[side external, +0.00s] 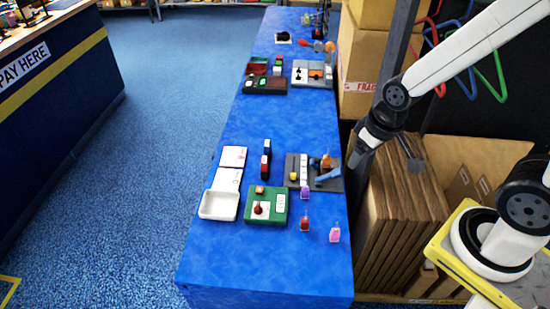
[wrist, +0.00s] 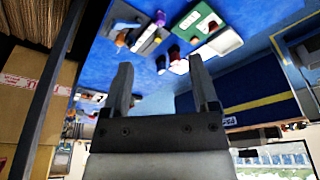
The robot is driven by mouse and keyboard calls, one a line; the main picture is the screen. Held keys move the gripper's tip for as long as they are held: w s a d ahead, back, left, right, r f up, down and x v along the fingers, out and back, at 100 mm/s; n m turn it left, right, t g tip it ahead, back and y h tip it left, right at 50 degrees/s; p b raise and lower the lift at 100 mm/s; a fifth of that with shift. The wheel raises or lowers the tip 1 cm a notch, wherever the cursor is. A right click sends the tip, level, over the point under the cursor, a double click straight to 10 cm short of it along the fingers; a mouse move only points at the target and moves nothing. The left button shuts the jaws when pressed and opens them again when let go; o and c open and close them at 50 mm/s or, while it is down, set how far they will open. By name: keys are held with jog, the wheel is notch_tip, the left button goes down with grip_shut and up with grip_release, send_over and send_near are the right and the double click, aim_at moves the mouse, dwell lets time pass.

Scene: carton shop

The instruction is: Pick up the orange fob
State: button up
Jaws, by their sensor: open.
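My gripper (side external: 358,156) hangs above the right edge of the blue table (side external: 265,265), beside a dark grey tray. In the wrist view my gripper (wrist: 163,80) is open, with nothing between its two fingers. Several small orange things show, and I cannot tell which is the fob. One orange piece (side external: 326,161) is on the grey tray (side external: 292,168), close to the gripper, with a blue piece beside it. Another small orange piece (side external: 260,189) is on the green tray (side external: 273,217). A third orange piece (side external: 316,73) is on the farther light grey tray.
Small purple (side external: 305,192), red (side external: 305,224) and pink (side external: 335,234) items stand near the front right of the table. A white open box (side external: 218,205) lies at the left. Cartons (side external: 385,215) and a dark post (side external: 398,45) stand right of the table. The table's middle is clear.

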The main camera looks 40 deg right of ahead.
jog(key=n+g, duration=0.3)
jog(key=n, duration=0.6)
send_over(326, 157)
notch_tip(326, 157, down, 17)
jog(key=shift+a+r, duration=0.1)
jog(key=shift+a, duration=0.05)
jog(key=shift+f, duration=0.3)
jog(key=shift+f, duration=0.1)
jog(key=shift+f, duration=1.2)
